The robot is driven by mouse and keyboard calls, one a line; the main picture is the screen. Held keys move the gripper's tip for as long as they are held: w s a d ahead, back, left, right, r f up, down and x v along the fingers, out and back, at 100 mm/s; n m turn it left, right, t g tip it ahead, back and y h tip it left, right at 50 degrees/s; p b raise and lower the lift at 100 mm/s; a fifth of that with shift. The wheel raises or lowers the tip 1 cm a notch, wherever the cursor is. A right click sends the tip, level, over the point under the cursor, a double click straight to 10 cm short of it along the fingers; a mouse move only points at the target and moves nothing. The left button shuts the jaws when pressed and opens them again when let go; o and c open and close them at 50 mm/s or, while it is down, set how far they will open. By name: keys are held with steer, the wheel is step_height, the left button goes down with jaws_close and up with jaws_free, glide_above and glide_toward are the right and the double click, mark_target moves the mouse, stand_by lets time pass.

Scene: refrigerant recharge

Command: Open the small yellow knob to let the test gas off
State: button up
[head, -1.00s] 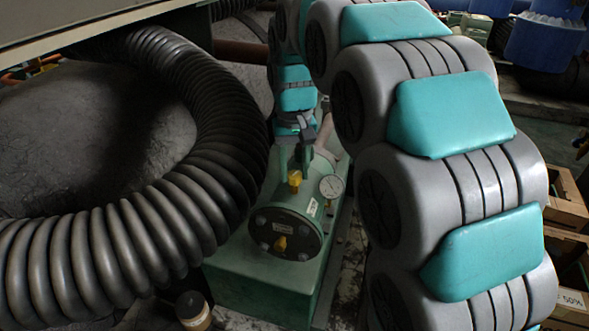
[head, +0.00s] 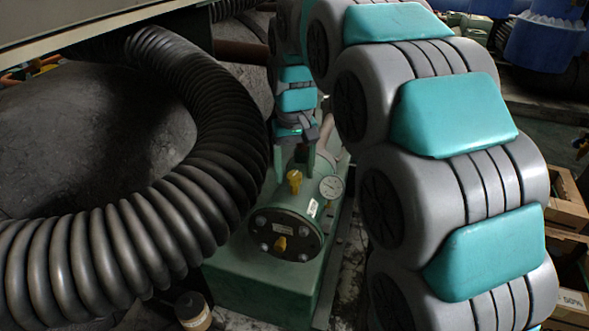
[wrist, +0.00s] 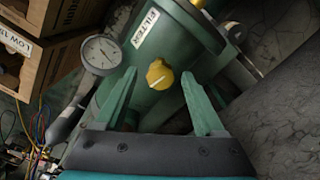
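A green cylindrical filter housing (head: 297,222) has a small yellow knob (head: 295,181) on its top. The knob also shows in the wrist view (wrist: 160,74), with a pale line across its face. A second yellow knob (head: 281,243) sits on the housing's dark end plate; a yellow part (wrist: 199,3) shows at the wrist view's top edge. My gripper (head: 293,171) is open just behind and above the top knob. In the wrist view its fingers (wrist: 158,76) point at the knob, one on each side, with visible gaps. Contact is not visible.
A round gauge (head: 331,187) stands right of the top knob. A thick ribbed hose (head: 190,195) curves close by on the left. A jar (head: 192,310) stands at the lower left. Boxes (head: 566,205) are at the right.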

mark_target(295, 175)
steer(key=shift+r, duration=0.15)
step_height(295, 175, up, 8)
steer(key=shift+f, duration=0.2)
stand_by(0.4)
steer(key=s+d+f, duration=0.3)
steer(key=s+f, duration=0.2)
steer(key=s, duration=0.5)
steer(key=s+d+f+m+g, duration=0.1)
steer(key=s+d+f, duration=0.2)
steer(key=s, duration=0.8)
steer(key=s+d+f, duration=0.4)
steer(key=s+f, duration=0.2)
steer(key=s, duration=0.5)
steer(key=shift+f+m+g, duration=0.35)
steer(key=shift+m+g, duration=0.05)
